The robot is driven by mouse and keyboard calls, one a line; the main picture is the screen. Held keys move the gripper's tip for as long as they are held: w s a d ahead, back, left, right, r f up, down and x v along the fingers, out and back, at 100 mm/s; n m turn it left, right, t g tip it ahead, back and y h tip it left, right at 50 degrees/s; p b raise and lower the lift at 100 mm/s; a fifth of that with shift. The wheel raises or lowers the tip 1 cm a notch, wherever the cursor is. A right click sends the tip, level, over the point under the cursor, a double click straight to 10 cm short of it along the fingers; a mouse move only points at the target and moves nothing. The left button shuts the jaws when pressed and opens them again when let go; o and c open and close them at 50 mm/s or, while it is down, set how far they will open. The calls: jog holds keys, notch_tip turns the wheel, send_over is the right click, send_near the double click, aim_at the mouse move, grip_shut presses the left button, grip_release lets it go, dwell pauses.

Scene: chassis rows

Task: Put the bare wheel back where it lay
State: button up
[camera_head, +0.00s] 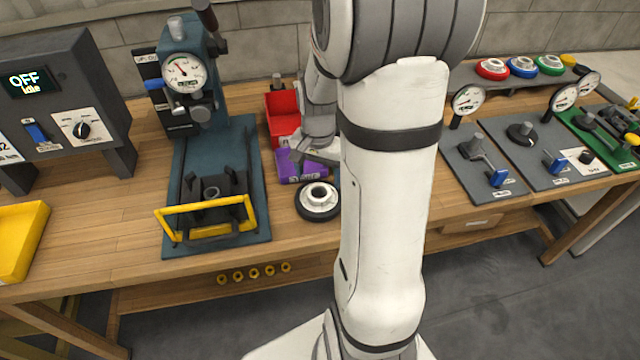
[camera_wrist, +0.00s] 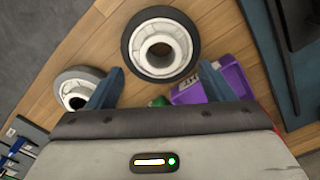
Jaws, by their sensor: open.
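A wheel with a dark tyre and a pale grey hub (camera_head: 318,197) lies flat on the bench in front of the purple bin; it fills the top middle of the wrist view (camera_wrist: 137,46). A second pale wheel (camera_wrist: 68,84) lies to its left there, partly covered by a finger; my arm likely hides it in the head view. I cannot tell for sure which one is the bare wheel. My gripper (camera_wrist: 160,84) is open, with two blue fingers apart and no wheel between them. In the head view, it (camera_head: 316,152) is above the bench behind the first wheel.
The purple bin (camera_head: 290,178) and a red bin (camera_head: 283,130) stand behind the wheel. The press (camera_head: 182,150) with its yellow guard bar (camera_head: 206,205) stands left. Grey stations with gauges (camera_head: 482,170) stand right. Bare bench (camera_head: 110,220) shows left of the press.

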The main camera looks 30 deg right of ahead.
notch_tip(320, 180, up, 6)
jog(key=s+a+r+n+t, duration=0.2)
jog(key=s+a+r+n, duration=0.4)
jog(key=s+a+n, duration=0.4)
jog(key=shift+s+a+t, duration=0.3)
jog(key=shift+s+a, duration=0.5)
jog(key=shift+s, duration=0.3)
